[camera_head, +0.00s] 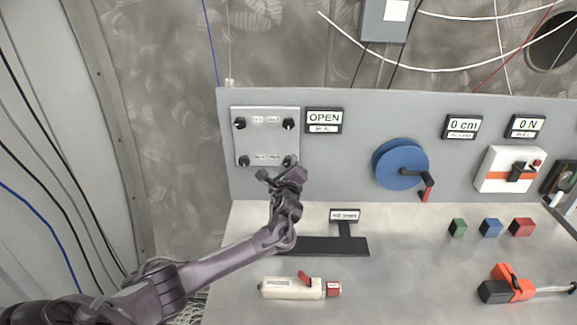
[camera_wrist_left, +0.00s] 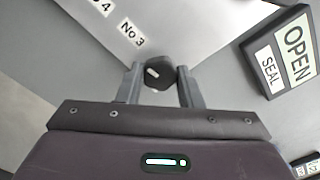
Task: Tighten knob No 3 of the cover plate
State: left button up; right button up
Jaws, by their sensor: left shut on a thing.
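The grey cover plate (camera_head: 266,138) is on the upright panel at left, with a dark knob near each corner. Knob No 3 (camera_head: 290,160) is at its lower right corner, partly hidden by my left gripper (camera_head: 283,172). In the left wrist view the dark knob (camera_wrist_left: 158,73) sits between the two fingers of my left gripper (camera_wrist_left: 160,80), which is shut on it. The label "No 3" (camera_wrist_left: 131,33) is beside it. The sign (camera_head: 323,120) reads OPEN and SEAL, and also shows in the left wrist view (camera_wrist_left: 285,55). My right gripper is not in view.
A blue wheel (camera_head: 398,164) with a crank is on the panel to the right. On the bench are a black stand (camera_head: 340,246), a cream device (camera_head: 292,288), small green, blue and red blocks (camera_head: 491,228) and an orange-black tool (camera_head: 508,285). The bench's middle is mostly clear.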

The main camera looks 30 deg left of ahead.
pick_arm(q)
jog(key=o, duration=0.6)
jog(key=shift+d+f, duration=0.1)
jog(key=shift+f, duration=0.25)
jog(key=o, duration=0.4)
jog(key=shift+r, duration=0.2)
jog(key=b+v, duration=0.2)
jog(key=v, duration=0.6)
jog(key=shift+f, duration=0.1)
